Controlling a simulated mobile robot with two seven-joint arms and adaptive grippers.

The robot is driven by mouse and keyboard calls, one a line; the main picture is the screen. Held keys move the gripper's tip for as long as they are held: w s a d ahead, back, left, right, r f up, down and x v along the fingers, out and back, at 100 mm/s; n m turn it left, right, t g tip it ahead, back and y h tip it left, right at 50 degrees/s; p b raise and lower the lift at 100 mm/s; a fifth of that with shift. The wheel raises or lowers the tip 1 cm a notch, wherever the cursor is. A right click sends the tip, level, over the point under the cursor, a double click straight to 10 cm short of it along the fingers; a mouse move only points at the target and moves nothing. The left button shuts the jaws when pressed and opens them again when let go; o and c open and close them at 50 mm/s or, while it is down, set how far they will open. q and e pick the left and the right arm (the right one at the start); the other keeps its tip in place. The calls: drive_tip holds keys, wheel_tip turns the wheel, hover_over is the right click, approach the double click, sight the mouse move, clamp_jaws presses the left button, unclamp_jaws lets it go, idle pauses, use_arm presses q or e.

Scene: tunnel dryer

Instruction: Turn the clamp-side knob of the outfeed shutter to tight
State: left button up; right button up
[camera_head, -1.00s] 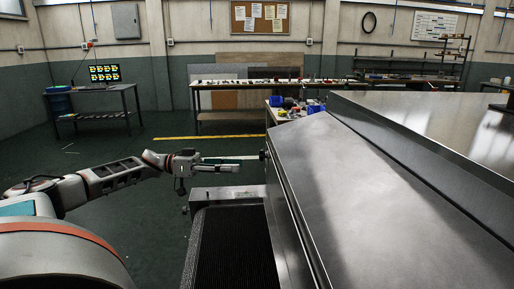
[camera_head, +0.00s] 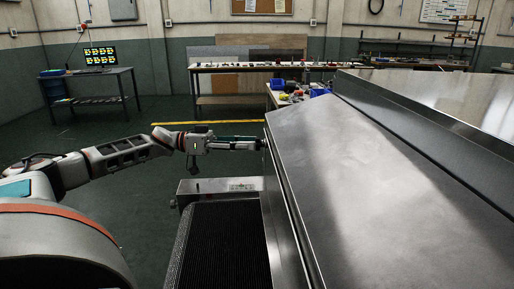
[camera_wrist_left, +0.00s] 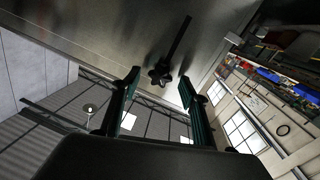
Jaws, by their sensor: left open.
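The knob (camera_wrist_left: 160,75) is a black star-shaped hand knob on a flat grey metal panel (camera_wrist_left: 105,35), with a dark slot or bar running up and right from it. It shows near the middle of the left wrist view. My left gripper (camera_wrist_left: 158,82) is open, its two dark green fingers apart on either side of the knob in that view. I cannot tell whether they touch it. In the head view my left gripper (camera_head: 255,143) reaches to the left edge of the dryer's steel hood (camera_head: 350,190); the knob cannot be made out there. My right gripper is out of view.
The sloped hood fills the right side. Benches stand at the back; green floor (camera_head: 90,145) is open at left.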

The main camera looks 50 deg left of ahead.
use_arm(q)
drive_tip(key=shift+b+x, duration=0.3)
drive_tip(key=shift+x, duration=0.6)
drive_tip(key=shift+r, duration=0.1)
drive_tip(key=c, duration=1.1)
drive_tip(key=shift+o, duration=0.2)
